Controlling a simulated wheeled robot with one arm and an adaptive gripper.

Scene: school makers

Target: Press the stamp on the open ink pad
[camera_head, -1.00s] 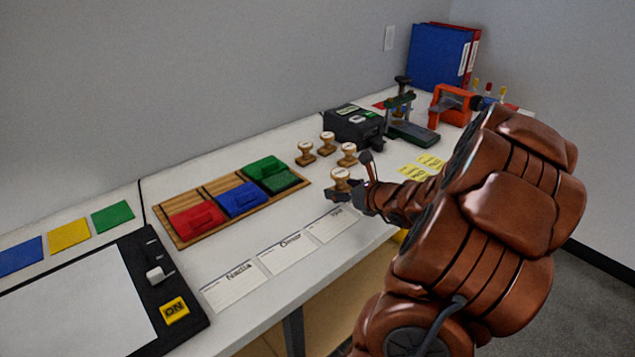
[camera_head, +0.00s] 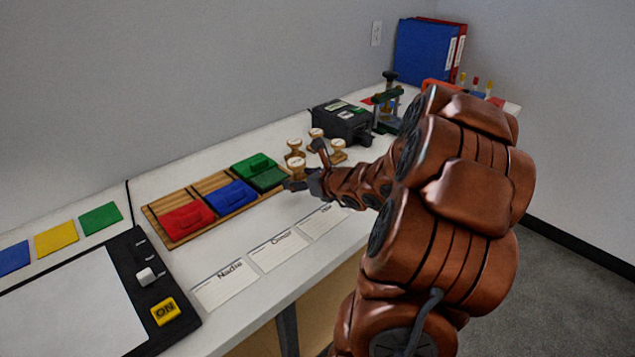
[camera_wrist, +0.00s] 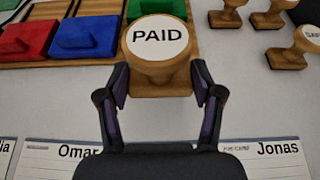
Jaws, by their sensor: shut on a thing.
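My gripper (camera_head: 302,184) is shut on a wooden stamp (camera_head: 297,166) with a white round top. In the wrist view its label reads PAID (camera_wrist: 158,42), and the fingers (camera_wrist: 160,85) close on its two sides. The stamp is upright; I cannot tell how far its base is above the table. The green ink pad (camera_head: 268,179) lies just left of it, at the right end of the wooden tray (camera_head: 178,236). It looks open, with its lid (camera_head: 253,165) behind the flat pad. The blue pad (camera_head: 231,195) and red pad (camera_head: 187,218) look closed.
Several other stamps, one of them here (camera_head: 338,149), stand behind and to the right of my gripper. Name cards (camera_head: 278,250) lie along the front edge. A black machine (camera_head: 342,122) stands farther back. Bare table (camera_head: 246,229) lies between tray and cards.

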